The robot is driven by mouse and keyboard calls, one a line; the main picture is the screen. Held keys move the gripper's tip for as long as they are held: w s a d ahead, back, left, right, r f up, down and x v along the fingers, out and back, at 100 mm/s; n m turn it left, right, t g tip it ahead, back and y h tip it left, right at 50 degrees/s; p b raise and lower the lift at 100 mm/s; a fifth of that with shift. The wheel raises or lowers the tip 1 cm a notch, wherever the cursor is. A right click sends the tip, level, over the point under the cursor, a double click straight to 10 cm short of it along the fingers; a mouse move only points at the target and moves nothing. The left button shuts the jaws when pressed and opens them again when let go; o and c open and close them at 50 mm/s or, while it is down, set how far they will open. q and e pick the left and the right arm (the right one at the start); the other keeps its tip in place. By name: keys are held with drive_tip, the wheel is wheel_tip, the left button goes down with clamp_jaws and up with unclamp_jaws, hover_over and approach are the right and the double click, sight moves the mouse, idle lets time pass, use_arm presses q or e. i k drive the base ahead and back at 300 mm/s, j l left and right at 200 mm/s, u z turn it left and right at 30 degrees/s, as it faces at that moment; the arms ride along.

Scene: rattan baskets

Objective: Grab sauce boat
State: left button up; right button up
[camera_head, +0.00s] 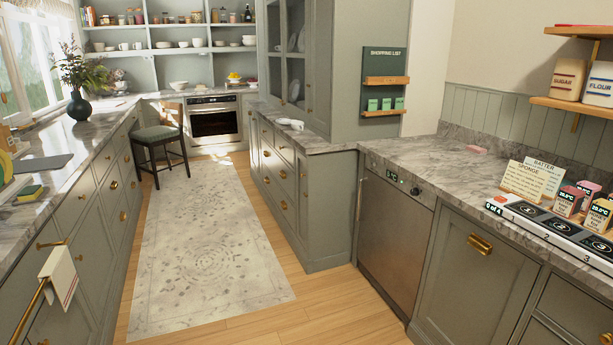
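A small white vessel (290,123) lies on the marble counter in the middle of the view, in front of the glass-door cabinet. It looks like the sauce boat, but it is too small to be certain. Part of it sticks out to one side, like a spout or handle. Neither of my grippers shows in the head view.
A patterned rug (207,250) lies on the open wooden floor between the counters. A chair (160,135) stands at the far left counter. A dishwasher (393,235) and a nearer counter (425,158) are at right. White bowls and cups fill the back shelves (168,50).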

sight(298, 127)
drive_tip(key=i, duration=2.7)
